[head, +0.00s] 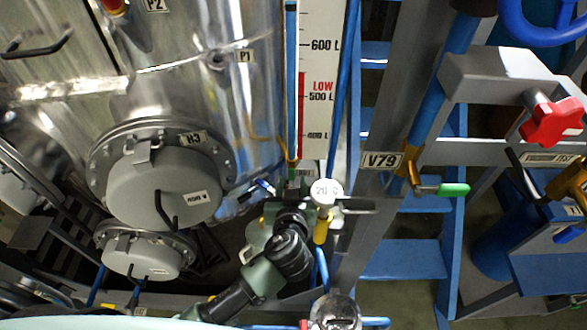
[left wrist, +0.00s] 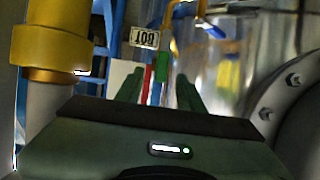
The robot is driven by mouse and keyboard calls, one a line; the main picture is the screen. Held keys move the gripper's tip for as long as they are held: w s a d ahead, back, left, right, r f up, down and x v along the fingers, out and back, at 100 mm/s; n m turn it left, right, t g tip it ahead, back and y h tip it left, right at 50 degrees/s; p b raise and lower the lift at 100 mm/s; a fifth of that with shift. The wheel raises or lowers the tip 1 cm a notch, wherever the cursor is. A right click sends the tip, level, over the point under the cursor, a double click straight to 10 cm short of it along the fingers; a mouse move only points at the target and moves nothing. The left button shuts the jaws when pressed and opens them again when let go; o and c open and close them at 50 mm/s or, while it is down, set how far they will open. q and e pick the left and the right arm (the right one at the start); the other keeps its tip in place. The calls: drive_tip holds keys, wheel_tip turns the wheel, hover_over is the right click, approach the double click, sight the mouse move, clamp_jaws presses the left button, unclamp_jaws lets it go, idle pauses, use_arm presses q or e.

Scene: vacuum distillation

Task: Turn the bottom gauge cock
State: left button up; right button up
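The tall level gauge (head: 318,75) has a white scale marked 600 L and 500 L, with a red stripe low down. A brass fitting (head: 289,157) sits near its lower end. A blue-tipped cock handle (head: 262,187) shows just below and left of it. In the left wrist view a similar blue handle (left wrist: 210,28) hangs by a brass pipe at the upper right. My left gripper (head: 297,190) is below the gauge, its fingertips partly hidden. Its fingers (left wrist: 160,88) stand apart in the wrist view, with a small green piece (left wrist: 163,66) seen in the gap; contact is unclear. My right gripper is not visible.
A steel tank (head: 205,95) with grey round hatches (head: 163,188) stands at the left. A green-handled valve (head: 440,190), labelled V79, and blue stairs (head: 405,258) are farther right. A thick yellow fitting (left wrist: 48,45) flanks the wrist view.

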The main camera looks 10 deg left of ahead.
sight(291, 175)
use_arm(q)
drive_tip(key=p+x, duration=0.1)
drive_tip(key=x, duration=0.4)
drive_tip(key=shift+w+a+f, duration=0.15)
drive_tip(key=shift+w, duration=0.15)
clamp_jaws()
idle(1.1)
